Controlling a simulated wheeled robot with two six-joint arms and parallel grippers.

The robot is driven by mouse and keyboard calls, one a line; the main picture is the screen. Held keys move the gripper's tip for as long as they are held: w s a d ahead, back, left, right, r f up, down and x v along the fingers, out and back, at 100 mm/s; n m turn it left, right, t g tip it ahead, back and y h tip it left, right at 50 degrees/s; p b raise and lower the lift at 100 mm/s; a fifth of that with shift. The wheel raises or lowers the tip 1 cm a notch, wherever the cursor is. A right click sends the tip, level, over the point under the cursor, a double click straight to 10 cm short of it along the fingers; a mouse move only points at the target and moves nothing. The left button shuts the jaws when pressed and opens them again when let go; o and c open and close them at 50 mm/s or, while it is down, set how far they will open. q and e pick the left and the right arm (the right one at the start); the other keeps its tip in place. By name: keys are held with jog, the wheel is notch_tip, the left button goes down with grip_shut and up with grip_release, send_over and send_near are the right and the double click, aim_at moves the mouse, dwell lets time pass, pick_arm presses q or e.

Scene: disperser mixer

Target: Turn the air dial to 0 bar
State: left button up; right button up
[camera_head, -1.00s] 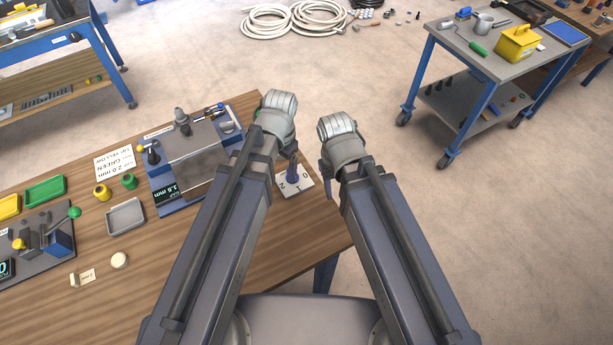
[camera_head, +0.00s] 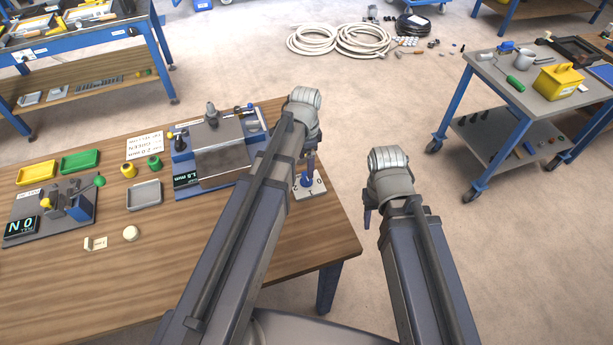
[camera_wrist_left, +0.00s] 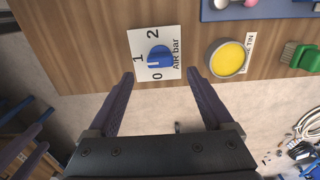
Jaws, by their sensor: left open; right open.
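The air dial is a blue knob (camera_wrist_left: 159,55) on a white plate (camera_wrist_left: 172,73) marked 0, 1, 2 and "AIR bar". A pale mark on the knob points towards the plate's left side, near the 1; the exact reading is unclear. In the head view the plate (camera_head: 316,188) lies near the table's right end, its knob (camera_head: 307,178) partly under my left gripper (camera_head: 310,160). In the left wrist view my left gripper (camera_wrist_left: 160,74) is open, its fingertips on either side of the plate's near edge, with nothing between them. My right gripper (camera_head: 368,212) hangs off the table's right edge.
A round yellow-topped tin (camera_wrist_left: 228,58) and a green brush (camera_wrist_left: 299,57) are right of the dial in the wrist view. The blue-based machine (camera_head: 212,150) stands left of my left arm. The table front (camera_head: 190,270) is bare. A cart (camera_head: 540,95) stands right.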

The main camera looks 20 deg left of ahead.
aim_at(306, 179)
pick_arm(q)
notch_tip(306, 179, down, 6)
jog(key=b, duration=0.5)
jog(key=shift+f, duration=0.1)
grip_shut()
dwell(0.5)
